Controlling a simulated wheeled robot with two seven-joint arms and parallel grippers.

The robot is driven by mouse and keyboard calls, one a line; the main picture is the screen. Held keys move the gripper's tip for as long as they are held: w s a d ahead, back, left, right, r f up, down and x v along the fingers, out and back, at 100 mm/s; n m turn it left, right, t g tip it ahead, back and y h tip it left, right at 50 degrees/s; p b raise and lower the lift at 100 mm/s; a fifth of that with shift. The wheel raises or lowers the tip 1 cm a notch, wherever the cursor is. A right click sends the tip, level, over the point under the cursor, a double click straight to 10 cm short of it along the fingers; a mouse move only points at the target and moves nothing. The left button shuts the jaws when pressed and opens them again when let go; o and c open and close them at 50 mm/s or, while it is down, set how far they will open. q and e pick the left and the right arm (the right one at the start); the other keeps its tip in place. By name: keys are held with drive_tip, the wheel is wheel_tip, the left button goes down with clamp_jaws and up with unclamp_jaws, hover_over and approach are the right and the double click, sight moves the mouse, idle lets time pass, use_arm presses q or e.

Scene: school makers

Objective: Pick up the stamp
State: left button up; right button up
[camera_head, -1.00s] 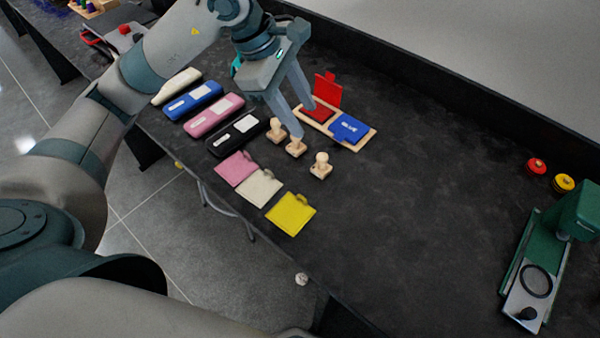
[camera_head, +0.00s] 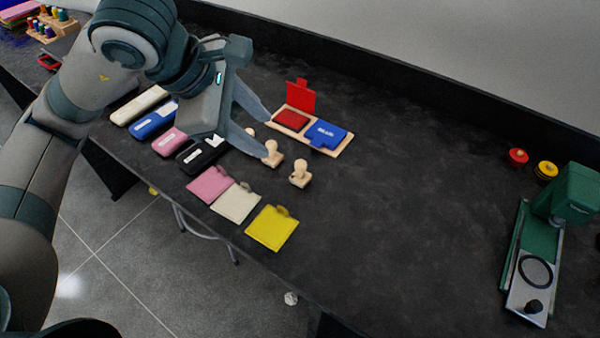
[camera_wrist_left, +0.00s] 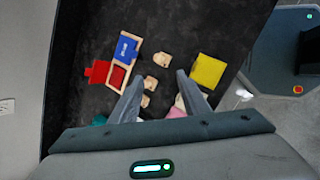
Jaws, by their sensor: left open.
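Three small wooden stamps with round knobs stand on the dark table. The near-right stamp (camera_head: 300,174) stands clear, the middle stamp (camera_head: 273,154) is just beside a fingertip, and the far-left stamp (camera_head: 251,132) is partly hidden by the gripper. The left wrist view shows them in a row: one stamp (camera_wrist_left: 162,60) ahead of the fingers, a second stamp (camera_wrist_left: 150,82) between the fingertips in the picture, and a third (camera_wrist_left: 145,101) closer in. My left gripper (camera_head: 262,136) is open and empty above the stamps; it also shows in the left wrist view (camera_wrist_left: 160,78). My right gripper is out of view.
Pink, white and yellow (camera_head: 272,228) pads lie in front. Several long cases (camera_head: 153,122) lie left. A green press (camera_head: 545,235) stands right; the table between is clear.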

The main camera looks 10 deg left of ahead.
use_arm(q)
drive_tip(key=f, duration=0.1)
drive_tip(key=p, duration=0.2)
approach(299, 163)
wheel_tip(299, 163, down, 3)
drive_tip(key=d, duration=0.1)
drive_tip(key=shift+w+d+f, duration=0.25)
drive_tip(key=shift+w+f, duration=0.05)
drive_tip(key=shift+w, duration=0.2)
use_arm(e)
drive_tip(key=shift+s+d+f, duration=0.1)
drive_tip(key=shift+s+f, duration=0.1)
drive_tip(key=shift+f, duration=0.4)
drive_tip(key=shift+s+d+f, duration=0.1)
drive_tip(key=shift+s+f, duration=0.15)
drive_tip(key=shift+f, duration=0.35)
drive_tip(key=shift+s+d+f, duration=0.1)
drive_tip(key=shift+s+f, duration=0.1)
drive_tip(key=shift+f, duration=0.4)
use_arm(q)
drive_tip(key=shift+f, duration=0.1)
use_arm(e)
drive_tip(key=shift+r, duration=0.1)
